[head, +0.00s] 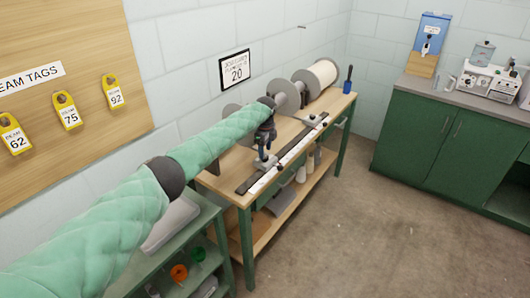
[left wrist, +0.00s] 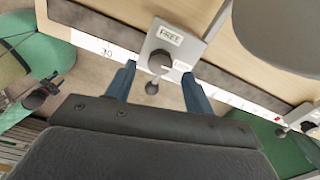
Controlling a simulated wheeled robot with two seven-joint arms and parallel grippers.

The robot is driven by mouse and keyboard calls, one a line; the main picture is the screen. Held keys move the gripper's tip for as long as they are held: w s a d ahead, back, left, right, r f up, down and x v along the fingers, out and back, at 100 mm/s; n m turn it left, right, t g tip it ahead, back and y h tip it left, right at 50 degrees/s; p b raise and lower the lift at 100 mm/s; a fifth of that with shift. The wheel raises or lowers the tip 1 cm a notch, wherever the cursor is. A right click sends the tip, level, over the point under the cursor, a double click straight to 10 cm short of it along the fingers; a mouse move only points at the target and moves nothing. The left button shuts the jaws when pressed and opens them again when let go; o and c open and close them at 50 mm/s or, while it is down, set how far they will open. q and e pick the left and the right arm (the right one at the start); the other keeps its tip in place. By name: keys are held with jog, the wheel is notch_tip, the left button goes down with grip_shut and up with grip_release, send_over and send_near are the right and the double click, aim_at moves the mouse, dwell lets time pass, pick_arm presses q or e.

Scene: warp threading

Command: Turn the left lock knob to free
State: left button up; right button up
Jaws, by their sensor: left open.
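The left lock knob (left wrist: 160,63) is a dark round knob on a light grey plate (left wrist: 193,22). The plate carries a FREE label (left wrist: 170,35) above the knob and another label (left wrist: 182,66) at its right, which seems to read LOCK. A pale mark on the knob faces the lower right, toward that second label. My left gripper (left wrist: 160,72) is open, one blue finger on each side of the knob; whether they touch it I cannot tell. In the head view my left gripper (head: 266,143) is over the near lock at the table's front edge. My right gripper is not seen.
A white ruler strip (left wrist: 90,44) runs along the wooden table (head: 222,184). A second lock (head: 313,120) sits farther along it. Grey discs and a white spool (head: 321,74) stand behind. A green shelf (head: 208,215) is at the near left; the floor at right is clear.

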pick_arm(q)
jog(key=shift+f, duration=1.3)
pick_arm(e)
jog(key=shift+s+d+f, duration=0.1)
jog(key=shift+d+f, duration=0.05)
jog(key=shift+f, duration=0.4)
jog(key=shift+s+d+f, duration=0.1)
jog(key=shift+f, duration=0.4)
pick_arm(q)
jog(key=c, duration=1)
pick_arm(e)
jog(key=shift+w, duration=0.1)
